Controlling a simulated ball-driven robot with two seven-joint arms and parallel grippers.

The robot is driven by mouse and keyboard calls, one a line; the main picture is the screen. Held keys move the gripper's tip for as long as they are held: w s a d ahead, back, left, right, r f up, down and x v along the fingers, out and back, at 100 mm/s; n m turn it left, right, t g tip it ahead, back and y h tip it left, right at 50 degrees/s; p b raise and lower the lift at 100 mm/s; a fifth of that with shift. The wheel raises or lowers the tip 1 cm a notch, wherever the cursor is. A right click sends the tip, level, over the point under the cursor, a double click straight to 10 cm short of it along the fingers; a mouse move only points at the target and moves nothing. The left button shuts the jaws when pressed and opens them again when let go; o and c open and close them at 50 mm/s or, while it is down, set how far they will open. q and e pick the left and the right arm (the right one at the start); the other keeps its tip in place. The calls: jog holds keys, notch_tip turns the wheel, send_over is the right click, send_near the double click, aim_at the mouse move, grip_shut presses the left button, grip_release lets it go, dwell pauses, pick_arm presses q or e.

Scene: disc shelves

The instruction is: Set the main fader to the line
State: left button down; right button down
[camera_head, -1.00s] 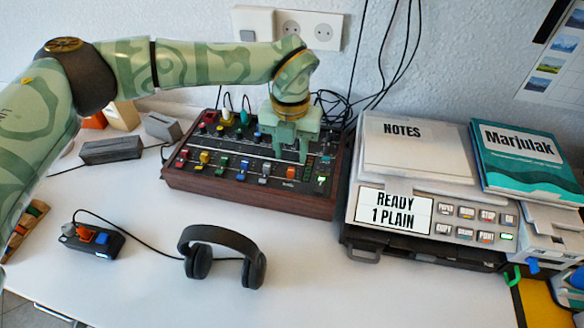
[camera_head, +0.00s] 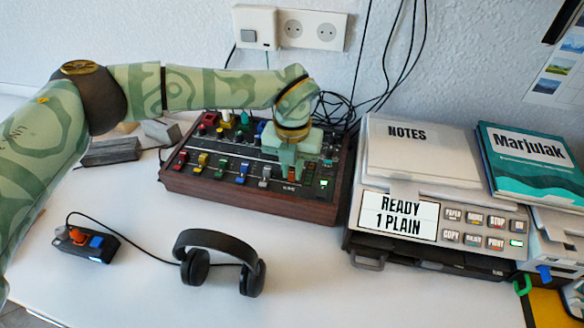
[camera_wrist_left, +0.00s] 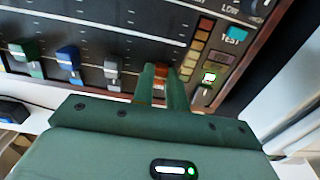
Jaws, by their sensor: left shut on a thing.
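The mixer (camera_head: 250,203) is a dark panel in a brown wooden case on the white table. My left gripper (camera_head: 293,174) points down at its right part. It is shut on an orange-red fader cap (camera_wrist_left: 160,72), the rightmost of the row, seen between the two green fingers (camera_wrist_left: 159,84) in the left wrist view. The fingers hide most of this cap and its slot. My right gripper is not in view.
A small green-lit switch (camera_wrist_left: 208,78) and a blue TEST button (camera_wrist_left: 232,34) lie right of the held cap. A printer (camera_head: 430,215) stands close right of the mixer. Headphones (camera_head: 220,262) lie in front. Cables hang behind.

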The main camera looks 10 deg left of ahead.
pick_arm(q)
jog(key=w, duration=0.1)
jog(key=w+b, duration=0.1)
jog(key=w, duration=0.1)
jog(key=shift+f, duration=0.2)
jog(key=shift+w+r, duration=0.2)
jog(key=shift+w, duration=0.2)
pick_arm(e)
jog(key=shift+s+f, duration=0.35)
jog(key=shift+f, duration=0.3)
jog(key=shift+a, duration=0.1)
pick_arm(q)
jog(key=c, duration=1.4)
grip_release()
jog(key=shift+r, duration=0.1)
